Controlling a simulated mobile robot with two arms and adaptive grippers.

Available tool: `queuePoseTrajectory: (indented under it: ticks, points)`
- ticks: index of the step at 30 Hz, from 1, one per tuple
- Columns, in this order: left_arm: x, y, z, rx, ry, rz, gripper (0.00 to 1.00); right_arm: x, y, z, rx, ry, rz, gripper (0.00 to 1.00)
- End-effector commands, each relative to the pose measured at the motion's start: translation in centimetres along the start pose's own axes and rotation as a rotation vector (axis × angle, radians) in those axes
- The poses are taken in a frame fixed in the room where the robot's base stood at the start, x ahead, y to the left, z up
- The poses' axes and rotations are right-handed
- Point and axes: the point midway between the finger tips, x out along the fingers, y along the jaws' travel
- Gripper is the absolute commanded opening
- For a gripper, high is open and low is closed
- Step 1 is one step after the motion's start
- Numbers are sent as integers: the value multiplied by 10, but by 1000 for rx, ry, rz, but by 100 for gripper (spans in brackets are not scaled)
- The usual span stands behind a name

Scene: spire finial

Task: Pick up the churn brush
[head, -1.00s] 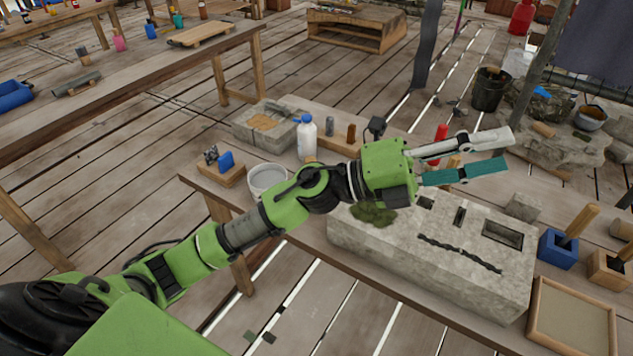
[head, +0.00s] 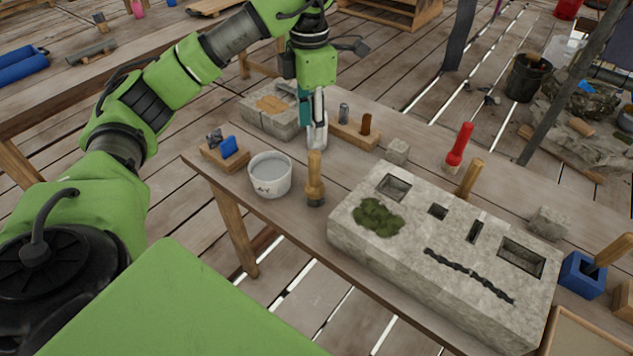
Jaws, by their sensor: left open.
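A short upright brush with a wooden handle (head: 315,178) stands on the workbench, between the white bucket and the stone block; it looks like the churn brush, though I cannot be sure. My left gripper (head: 311,118) is open and points down, behind the brush and apart from it. Its teal and pale fingers are in front of or beside the white bottle (head: 317,138), which they partly hide. I cannot tell whether they touch the bottle. My right gripper is not in view.
The white bucket (head: 270,174) stands left of the brush. The stone block (head: 400,255) with slots and moss (head: 378,215) lies to the right. A red-handled tool (head: 460,143) and a wooden-handled tool (head: 469,178) stand behind it. A wooden holder (head: 355,135) is near the gripper.

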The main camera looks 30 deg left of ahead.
Motion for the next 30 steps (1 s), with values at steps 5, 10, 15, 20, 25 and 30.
queuePoseTrajectory:
  ticks: [5, 10, 15, 20, 25, 30]
  points:
    - [38, -2, 0, 1, 3, -6, 40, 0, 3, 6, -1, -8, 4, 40]
    - [61, -1, 1, 2, 0, -5, 40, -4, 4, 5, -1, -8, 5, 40]
    - [71, 0, 2, 2, -1, -4, 40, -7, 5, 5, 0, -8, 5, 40]
    - [91, 4, 7, 2, 2, -8, 40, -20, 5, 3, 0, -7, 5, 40]
    - [114, 6, 9, 2, 0, -5, 40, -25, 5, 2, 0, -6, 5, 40]
    - [121, 6, 10, 3, -3, -3, 40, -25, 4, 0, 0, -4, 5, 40]
